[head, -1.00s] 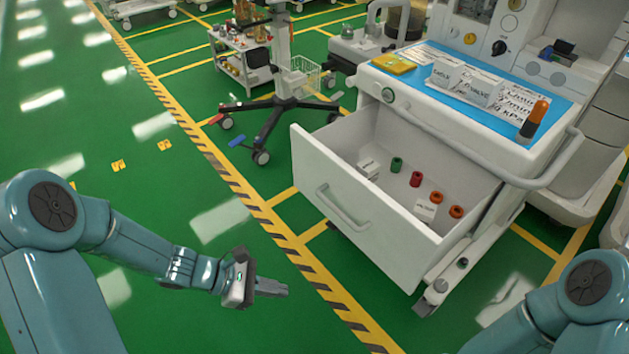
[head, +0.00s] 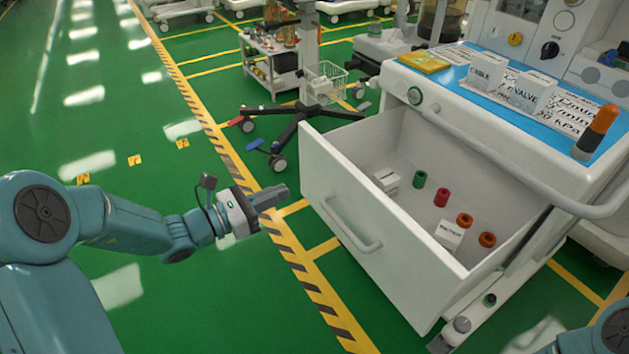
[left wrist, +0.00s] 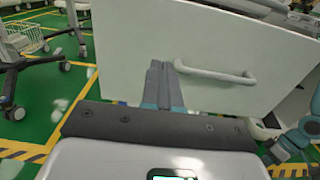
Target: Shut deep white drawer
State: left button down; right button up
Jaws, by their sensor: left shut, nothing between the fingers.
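The deep white drawer (head: 328,212) of the anaesthesia cart stands pulled well out, with a bar handle (head: 351,226) on its front. Inside lie a green ring, a red one, two orange ones and small white boxes. My left gripper (head: 284,192) is shut and empty, left of the drawer front and apart from it in the head view. In the left wrist view its closed fingers (left wrist: 161,84) point at the white drawer front (left wrist: 135,45), left of the handle (left wrist: 215,75). My right gripper is out of view; only part of that arm shows at the lower right.
The cart's blue top (head: 470,75) holds labelled boxes, a yellow packet (head: 424,62) and an orange-capped bottle (head: 596,132). A wheeled stand (head: 312,105) and a small trolley (head: 272,65) stand behind.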

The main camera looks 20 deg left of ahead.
aim_at(325, 174)
pick_arm(q)
jog(key=b+x, duration=0.1)
jog(key=x, duration=0.6)
jog(key=shift+w+d+f+b, duration=0.1)
jog(key=shift+w+d+b, duration=0.15)
jog(key=shift+b, duration=0.15)
jog(key=shift+w+d, duration=0.35)
jog(key=shift+w, duration=0.15)
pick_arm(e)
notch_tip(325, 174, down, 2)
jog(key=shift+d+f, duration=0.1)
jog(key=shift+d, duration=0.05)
pick_arm(q)
jog(key=shift+w, duration=0.1)
